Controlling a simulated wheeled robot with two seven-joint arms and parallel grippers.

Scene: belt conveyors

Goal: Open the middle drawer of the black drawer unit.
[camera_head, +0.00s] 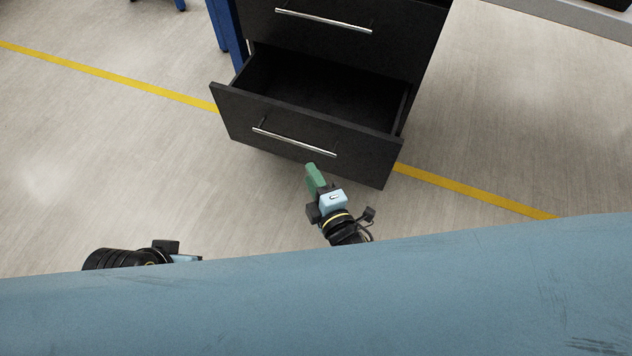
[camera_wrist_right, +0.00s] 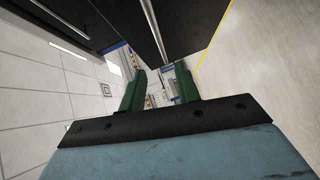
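The black drawer unit (camera_head: 420,45) stands ahead in the head view. One drawer (camera_head: 305,135) is pulled well out and looks empty; a drawer above it is closed, with its own handle (camera_head: 323,21). Whether the open one is the middle drawer I cannot tell, since anything below it is hidden. Its bar handle (camera_head: 293,142) is free. My right gripper (camera_head: 314,178) is just in front of that drawer's face, apart from the handle. In the right wrist view its green fingers (camera_wrist_right: 160,72) are spread, with nothing held. My left gripper (camera_head: 186,258) is mostly hidden behind my blue body.
A blue post (camera_head: 226,30) stands left of the unit. A pale bench or conveyor edge (camera_head: 575,14) is at the top right. A yellow floor line (camera_head: 475,190) runs past the unit. The floor to the left and right is clear.

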